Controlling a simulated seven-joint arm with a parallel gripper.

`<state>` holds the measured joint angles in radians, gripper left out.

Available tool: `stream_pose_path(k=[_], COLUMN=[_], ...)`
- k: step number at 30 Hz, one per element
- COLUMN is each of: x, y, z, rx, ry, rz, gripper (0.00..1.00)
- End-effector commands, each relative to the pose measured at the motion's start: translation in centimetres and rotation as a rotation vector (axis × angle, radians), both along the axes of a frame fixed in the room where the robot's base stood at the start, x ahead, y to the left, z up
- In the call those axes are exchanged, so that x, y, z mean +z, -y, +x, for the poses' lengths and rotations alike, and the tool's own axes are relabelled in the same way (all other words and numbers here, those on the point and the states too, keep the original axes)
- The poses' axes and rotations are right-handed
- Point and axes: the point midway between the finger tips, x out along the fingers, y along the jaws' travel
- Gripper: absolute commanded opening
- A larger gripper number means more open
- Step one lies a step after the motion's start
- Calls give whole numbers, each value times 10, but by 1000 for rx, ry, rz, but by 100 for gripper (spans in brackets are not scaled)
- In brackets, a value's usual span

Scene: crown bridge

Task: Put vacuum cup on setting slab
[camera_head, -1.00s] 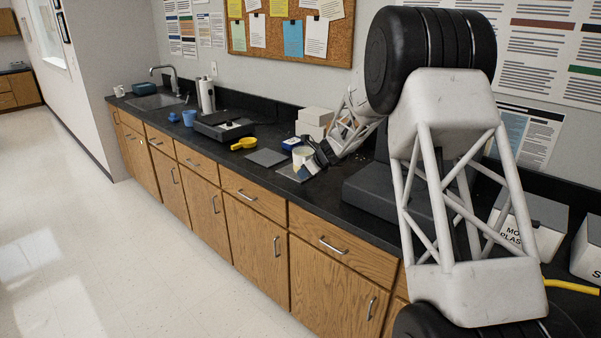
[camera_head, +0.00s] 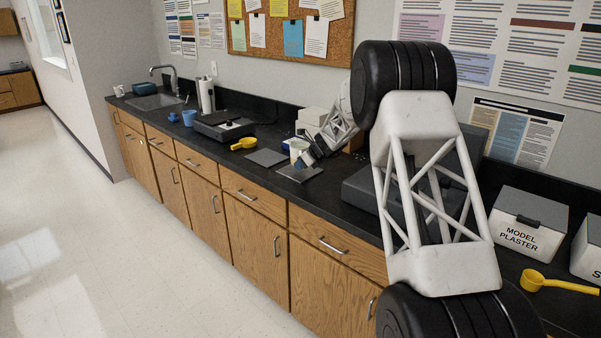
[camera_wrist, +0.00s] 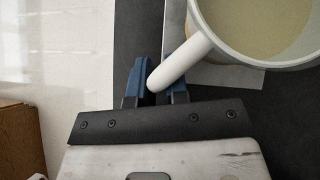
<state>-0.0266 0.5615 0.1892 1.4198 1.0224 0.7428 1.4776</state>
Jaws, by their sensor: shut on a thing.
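The vacuum cup (camera_head: 297,148) is a white mug with pale beige contents, upright near the middle of the counter. In the wrist view the cup (camera_wrist: 300,52) is at the upper right, seen from above. My gripper (camera_wrist: 157,84) has its blue fingers shut on the cup's handle (camera_wrist: 182,62). In the head view my gripper (camera_head: 307,158) is at the cup's right side. A grey slab (camera_head: 300,174) lies just in front of and below the cup; a light slab (camera_wrist: 232,77) shows partly under it in the wrist view. I cannot tell whether the cup touches it.
A second grey slab (camera_head: 265,158) lies to the left, with a yellow scoop (camera_head: 244,143) beyond it. A dark device (camera_head: 224,126), a blue cup (camera_head: 189,118) and a paper towel roll (camera_head: 206,96) stand farther left. A model plaster box (camera_head: 529,232) is at right.

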Motion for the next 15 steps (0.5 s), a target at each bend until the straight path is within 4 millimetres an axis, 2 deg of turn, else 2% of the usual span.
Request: stream_pose_path(k=[8, 13, 15], x=[1, 0, -11], y=[0, -1, -1], z=[1, 10, 8], rx=[0, 0, 1], ry=[2, 1, -1], rz=[0, -1, 0], gripper=[0, 0, 0])
